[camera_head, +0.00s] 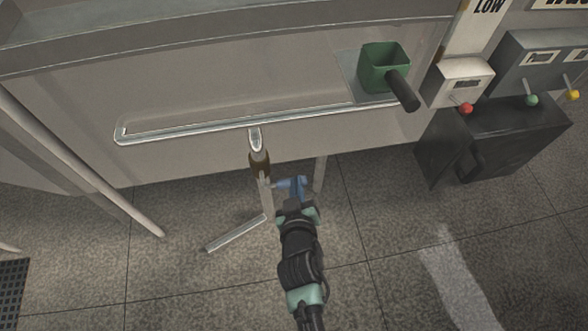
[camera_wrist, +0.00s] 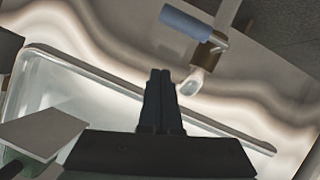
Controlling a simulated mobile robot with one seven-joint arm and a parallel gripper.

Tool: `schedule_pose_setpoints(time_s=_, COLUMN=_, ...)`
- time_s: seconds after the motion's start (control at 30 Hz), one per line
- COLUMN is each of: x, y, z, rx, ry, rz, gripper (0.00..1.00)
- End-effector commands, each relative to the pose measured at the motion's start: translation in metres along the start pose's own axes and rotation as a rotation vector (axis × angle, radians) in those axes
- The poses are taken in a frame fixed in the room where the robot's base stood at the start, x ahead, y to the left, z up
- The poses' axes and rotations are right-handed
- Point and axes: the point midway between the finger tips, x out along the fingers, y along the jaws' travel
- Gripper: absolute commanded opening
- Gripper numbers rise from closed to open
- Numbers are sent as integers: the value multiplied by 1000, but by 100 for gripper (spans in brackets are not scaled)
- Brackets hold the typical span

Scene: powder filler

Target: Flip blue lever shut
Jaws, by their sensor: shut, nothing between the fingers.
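The blue lever (camera_head: 291,184) sticks out to the right of a brown valve (camera_head: 259,165) below the metal spout (camera_head: 255,139) in the head view. In the wrist view the blue lever (camera_wrist: 186,22) lies at the top, extending left from the valve (camera_wrist: 208,48), roughly crosswise to the pale pipe (camera_wrist: 228,12). My gripper (camera_head: 297,208) is just below the lever in the head view, where its fingertips are not clear. In the wrist view my gripper (camera_wrist: 160,73) has its black fingers together and empty. A gap shows between the fingertips and the lever there.
A grey machine panel (camera_head: 250,85) with a long rimmed recess stands behind the valve. Control boxes (camera_head: 466,80) with coloured knobs are at right. Metal legs and open tiled floor lie below.

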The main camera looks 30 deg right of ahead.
Motion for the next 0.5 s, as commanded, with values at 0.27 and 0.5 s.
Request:
schedule_pose_setpoints(time_s=0.27, x=-38, y=6, z=0, rx=0, ry=0, rz=1, gripper=0)
schedule_pose_setpoints(time_s=0.5, x=-44, y=6, z=1, rx=0, ry=2, rz=0, gripper=0)
